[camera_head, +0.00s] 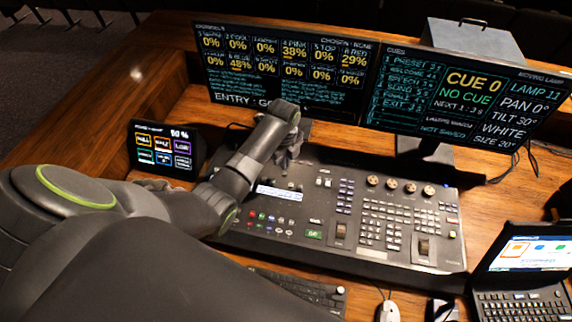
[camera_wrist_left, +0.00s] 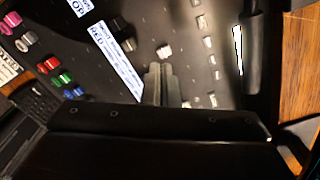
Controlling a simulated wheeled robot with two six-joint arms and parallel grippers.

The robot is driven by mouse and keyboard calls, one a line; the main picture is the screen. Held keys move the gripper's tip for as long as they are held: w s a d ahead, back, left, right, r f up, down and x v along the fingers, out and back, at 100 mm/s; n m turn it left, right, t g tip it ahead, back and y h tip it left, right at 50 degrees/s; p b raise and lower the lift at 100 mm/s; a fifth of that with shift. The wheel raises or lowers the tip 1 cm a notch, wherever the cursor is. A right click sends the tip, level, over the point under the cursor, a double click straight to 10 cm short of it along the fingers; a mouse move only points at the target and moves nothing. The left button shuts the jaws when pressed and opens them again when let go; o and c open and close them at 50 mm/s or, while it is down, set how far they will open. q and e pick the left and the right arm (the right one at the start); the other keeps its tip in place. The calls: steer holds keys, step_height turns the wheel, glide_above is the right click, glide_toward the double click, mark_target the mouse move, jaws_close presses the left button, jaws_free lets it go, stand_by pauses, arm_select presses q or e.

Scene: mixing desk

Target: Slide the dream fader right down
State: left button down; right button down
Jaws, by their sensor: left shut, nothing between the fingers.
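The mixing desk (camera_head: 330,205) is a dark console with faders, buttons and knobs. My left gripper (camera_head: 287,160) is over its upper left part; the arm hides much of that area. In the left wrist view the closed gripper fingers (camera_wrist_left: 163,78) point at the panel, just below a white cap (camera_wrist_left: 165,51), with nothing between them. I cannot tell whether they touch it. Grey caps (camera_wrist_left: 129,44) sit to its left beside a label strip (camera_wrist_left: 117,60) that reads in part "RED". I cannot read a label saying dream, so the dream fader is not certain. My right gripper is not in view.
Two large monitors (camera_head: 290,75) stand behind the desk. A small touch screen (camera_head: 163,150) is at its left, a laptop (camera_head: 520,270) at its right. A keyboard (camera_head: 300,288) and a mouse (camera_head: 388,311) lie in front. Coloured caps (camera_wrist_left: 53,62) are on the panel.

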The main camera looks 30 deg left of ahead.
arm_select(q)
steer(key=shift+r, duration=0.45)
steer(key=shift+r, duration=2.55)
